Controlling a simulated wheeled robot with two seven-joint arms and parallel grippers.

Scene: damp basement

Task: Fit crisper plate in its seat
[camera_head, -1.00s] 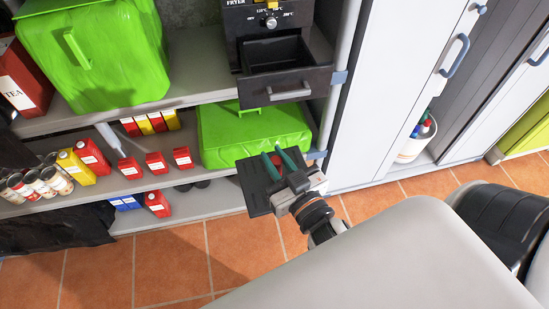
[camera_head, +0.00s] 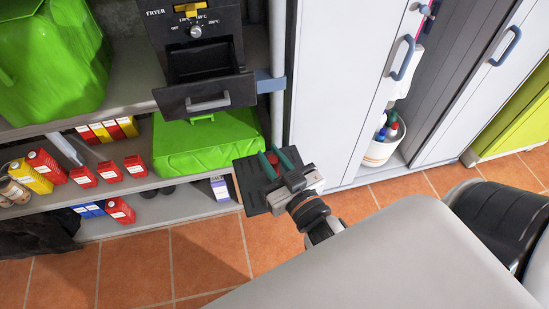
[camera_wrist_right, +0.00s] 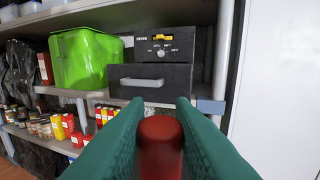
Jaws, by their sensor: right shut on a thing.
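The crisper plate (camera_head: 246,184) is a dark square plate with a red knob (camera_wrist_right: 160,138). My right gripper (camera_head: 276,162) has green fingers, one on each side of the knob, and is shut on it, holding the plate in the air in front of the shelves. In the right wrist view the knob fills the space between the fingers; the plate itself is hidden there. The black air fryer (camera_head: 190,14) stands on the shelf to the upper left of the gripper. Its drawer (camera_head: 207,95) is pulled out and shows a dark, open inside. My left gripper is out of view.
A green box (camera_head: 205,143) sits on the shelf below the fryer. A larger green container (camera_head: 50,60) stands to the fryer's left. Red and yellow cartons line the lower shelves. A white cabinet (camera_head: 345,80) rises at the right, beside the shelf post. Tiled floor is open below.

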